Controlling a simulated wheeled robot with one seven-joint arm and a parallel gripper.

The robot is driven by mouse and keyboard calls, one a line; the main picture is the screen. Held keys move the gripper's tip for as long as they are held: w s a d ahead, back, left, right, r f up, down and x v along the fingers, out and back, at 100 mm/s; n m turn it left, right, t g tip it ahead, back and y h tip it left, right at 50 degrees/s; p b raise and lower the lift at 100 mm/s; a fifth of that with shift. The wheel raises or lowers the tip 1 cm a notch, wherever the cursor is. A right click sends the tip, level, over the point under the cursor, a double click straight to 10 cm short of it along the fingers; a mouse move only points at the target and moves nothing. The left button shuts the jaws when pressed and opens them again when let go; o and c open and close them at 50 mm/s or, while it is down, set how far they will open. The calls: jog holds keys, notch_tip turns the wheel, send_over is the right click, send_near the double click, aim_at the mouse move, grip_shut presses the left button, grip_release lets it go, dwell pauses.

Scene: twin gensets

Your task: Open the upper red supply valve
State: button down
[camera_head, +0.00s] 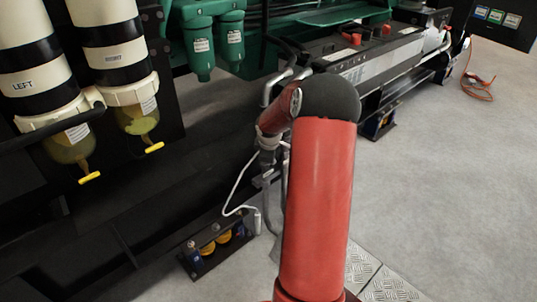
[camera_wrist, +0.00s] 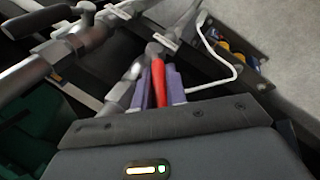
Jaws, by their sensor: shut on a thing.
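The red valve handle (camera_wrist: 158,84) shows in the middle of the wrist view, on a metal pipe fitting. My gripper (camera_wrist: 160,86) is shut on this handle, with one purple-grey finger on each side of it. The handle points from the fitting back toward my palm, at an angle to the metal pipe (camera_wrist: 122,92). Its tip is hidden by my gripper's dark body. In the head view my red arm reaches forward and hides the handle and most of the gripper.
Two striped filters (camera_head: 112,52) with yellow drain taps hang at the left. Green canisters (camera_head: 230,38) hang behind. A thin white hose (camera_head: 238,190) loops down beside a low black bracket (camera_head: 212,248). Thick metal pipes (camera_wrist: 25,75) run close to my gripper. Grey floor is open at the right.

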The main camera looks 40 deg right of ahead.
jog(key=shift+d+r+y, duration=0.25)
jog(key=shift+d+y, duration=0.3)
jog(key=shift+y, duration=0.45)
jog(key=shift+d, duration=0.1)
jog(key=c, duration=1.4)
grip_release()
